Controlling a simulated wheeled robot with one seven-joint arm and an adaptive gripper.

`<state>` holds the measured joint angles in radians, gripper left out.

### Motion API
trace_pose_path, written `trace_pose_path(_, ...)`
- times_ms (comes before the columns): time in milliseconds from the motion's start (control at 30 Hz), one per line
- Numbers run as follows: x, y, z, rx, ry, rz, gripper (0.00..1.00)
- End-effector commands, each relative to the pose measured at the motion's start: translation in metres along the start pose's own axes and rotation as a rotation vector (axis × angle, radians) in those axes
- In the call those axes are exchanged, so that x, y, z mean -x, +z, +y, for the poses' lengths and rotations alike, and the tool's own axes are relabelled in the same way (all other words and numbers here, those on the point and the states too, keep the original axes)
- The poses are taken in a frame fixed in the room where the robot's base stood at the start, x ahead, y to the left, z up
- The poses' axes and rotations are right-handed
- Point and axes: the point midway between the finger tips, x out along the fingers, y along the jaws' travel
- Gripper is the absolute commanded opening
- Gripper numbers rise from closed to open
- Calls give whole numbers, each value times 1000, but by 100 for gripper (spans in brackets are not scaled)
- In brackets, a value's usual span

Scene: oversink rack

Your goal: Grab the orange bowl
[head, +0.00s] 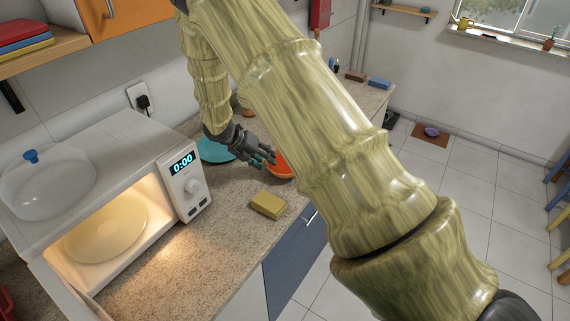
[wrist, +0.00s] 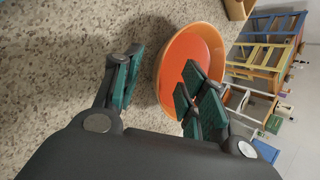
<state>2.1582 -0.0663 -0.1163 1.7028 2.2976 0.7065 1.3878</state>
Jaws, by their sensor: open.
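The orange bowl (head: 284,168) sits on the speckled countertop near its front edge, partly hidden behind my arm in the head view. In the wrist view the bowl (wrist: 188,50) is upright and appears empty. My gripper (head: 264,158) is at the bowl's left side, with its fingers spread. In the wrist view my gripper (wrist: 160,82) has one finger over the counter, left of the bowl. The paired fingers on the other side overlap the bowl's inside, so its rim shows between them. I cannot tell whether any finger touches the bowl.
A turquoise dish (head: 212,151) lies just left of my gripper. A yellow sponge (head: 267,204) lies nearer on the counter. A lit, open microwave (head: 182,222) stands at left with a clear cover (head: 45,188) on top. The counter between microwave and sponge is clear.

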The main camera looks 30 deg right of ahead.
Motion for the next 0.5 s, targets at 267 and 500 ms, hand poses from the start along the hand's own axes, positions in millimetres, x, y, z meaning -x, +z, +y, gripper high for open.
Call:
trace_pose_path(267,-24,-2,-2,1,-1,1,42)
trace_pose_path(500,-30,-2,-2,0,-1,0,42)
